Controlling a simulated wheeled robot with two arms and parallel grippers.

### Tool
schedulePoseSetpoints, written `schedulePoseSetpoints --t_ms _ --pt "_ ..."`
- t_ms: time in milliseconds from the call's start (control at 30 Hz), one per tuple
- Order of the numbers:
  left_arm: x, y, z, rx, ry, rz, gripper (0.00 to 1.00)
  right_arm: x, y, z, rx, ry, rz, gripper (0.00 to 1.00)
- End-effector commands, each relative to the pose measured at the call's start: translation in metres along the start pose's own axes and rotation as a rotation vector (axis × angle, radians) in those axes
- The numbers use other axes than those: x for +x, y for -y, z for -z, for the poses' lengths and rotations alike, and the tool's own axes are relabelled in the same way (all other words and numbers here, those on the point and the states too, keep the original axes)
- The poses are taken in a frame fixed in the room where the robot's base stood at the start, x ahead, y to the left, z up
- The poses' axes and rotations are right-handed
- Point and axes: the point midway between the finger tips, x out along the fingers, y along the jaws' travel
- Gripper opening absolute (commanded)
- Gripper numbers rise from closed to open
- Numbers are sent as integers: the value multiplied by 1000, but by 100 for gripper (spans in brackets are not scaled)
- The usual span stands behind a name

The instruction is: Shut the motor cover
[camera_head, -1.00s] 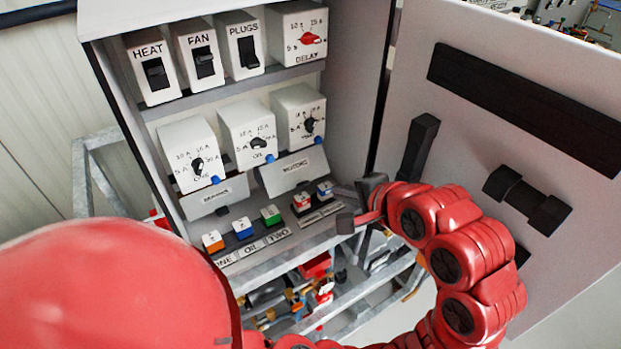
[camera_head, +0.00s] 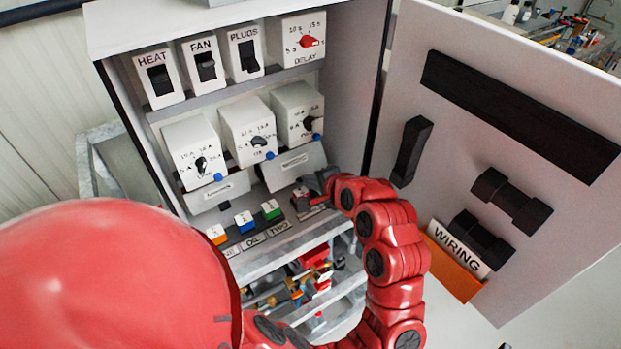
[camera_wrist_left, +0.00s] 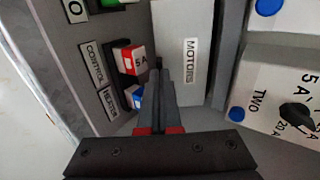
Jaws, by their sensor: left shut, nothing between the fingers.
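The motor cover (camera_head: 284,174) is a grey flap labelled MOTORS, sloping out below the middle row of dial boxes in the cabinet. In the left wrist view the cover (camera_wrist_left: 184,82) lies just right of my fingers. My left gripper (camera_head: 304,199) is at the right end of the cover, low in the cabinet. In the left wrist view its fingers (camera_wrist_left: 160,82) are shut and empty, close beside the cover's edge; contact cannot be told. A similar flap (camera_head: 217,192) is to the left. My right gripper is not in view.
A red 5 A switch (camera_wrist_left: 130,60) and a blue switch (camera_wrist_left: 137,97) sit beside my fingers. Orange, blue and green switches (camera_head: 243,222) line the shelf. The open cabinet door (camera_head: 460,150) stands right, with black handles and a WIRING pocket (camera_head: 455,262).

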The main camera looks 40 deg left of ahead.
Motion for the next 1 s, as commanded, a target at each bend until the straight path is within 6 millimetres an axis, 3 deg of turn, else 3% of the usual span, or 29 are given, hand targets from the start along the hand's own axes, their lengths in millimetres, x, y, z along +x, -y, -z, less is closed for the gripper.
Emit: schedulePoseSetpoints --t_ms 267,600,1000 --pt "2 -2 0 3 3 15 0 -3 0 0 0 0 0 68" --pt "11 -9 -2 4 11 216 0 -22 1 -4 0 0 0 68" --pt "10 -7 0 1 2 260 0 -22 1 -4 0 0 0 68"
